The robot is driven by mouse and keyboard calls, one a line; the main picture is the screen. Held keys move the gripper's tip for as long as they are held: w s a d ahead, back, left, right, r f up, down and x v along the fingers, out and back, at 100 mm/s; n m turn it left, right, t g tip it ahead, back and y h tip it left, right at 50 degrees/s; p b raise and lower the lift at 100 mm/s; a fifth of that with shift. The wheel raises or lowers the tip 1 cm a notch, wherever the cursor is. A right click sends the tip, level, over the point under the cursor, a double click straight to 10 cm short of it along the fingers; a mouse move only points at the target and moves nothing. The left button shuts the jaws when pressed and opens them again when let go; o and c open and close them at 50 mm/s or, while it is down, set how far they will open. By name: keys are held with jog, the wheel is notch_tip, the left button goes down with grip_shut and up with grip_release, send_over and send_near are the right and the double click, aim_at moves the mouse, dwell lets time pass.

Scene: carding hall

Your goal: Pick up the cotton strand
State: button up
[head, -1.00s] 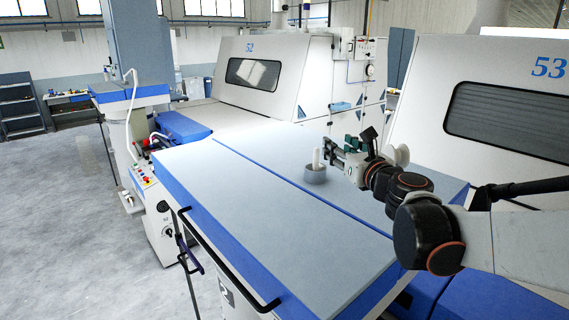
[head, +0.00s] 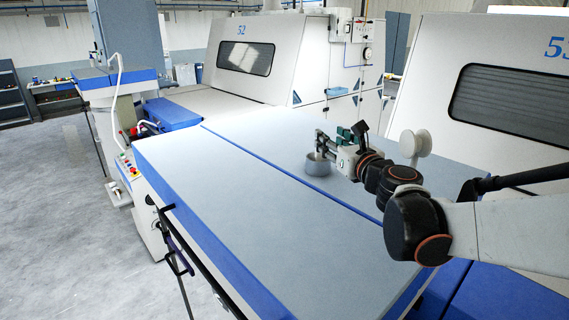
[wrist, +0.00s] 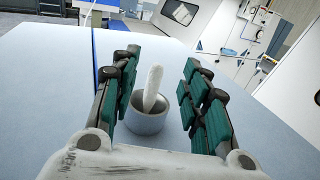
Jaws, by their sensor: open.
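The cotton strand (wrist: 152,88) is a white, rounded, upright piece in the wrist view, leaning slightly to the right. Its lower end is inside a small grey cup (wrist: 147,123) on the light grey-blue table top. My gripper (wrist: 160,75) is open, with one green-padded finger on each side of the strand and a gap to both. The gripper also shows in the head view (head: 320,144), at the cup (head: 318,168). There the strand is mostly hidden by the fingers.
The table top (head: 240,190) is otherwise bare, with a blue stripe running across it left of the cup. Machine 52 (head: 265,55) stands behind the table. Machine 53 (head: 510,100) stands at the right. A black handle rail (head: 175,240) runs along the left front.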

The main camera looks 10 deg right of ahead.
aim_at(319, 152)
notch_tip(319, 152, down, 3)
jog(key=shift+s+r+b, duration=0.15)
jog(key=shift+b, duration=0.6)
jog(key=w, duration=0.2)
jog(key=w+a, duration=0.1)
jog(key=w, duration=0.4)
jog(key=shift+w+a+r, duration=0.2)
jog(key=shift+w, duration=0.1)
jog(key=shift+s+r, duration=0.1)
jog(key=shift+s, duration=0.1)
grip_shut()
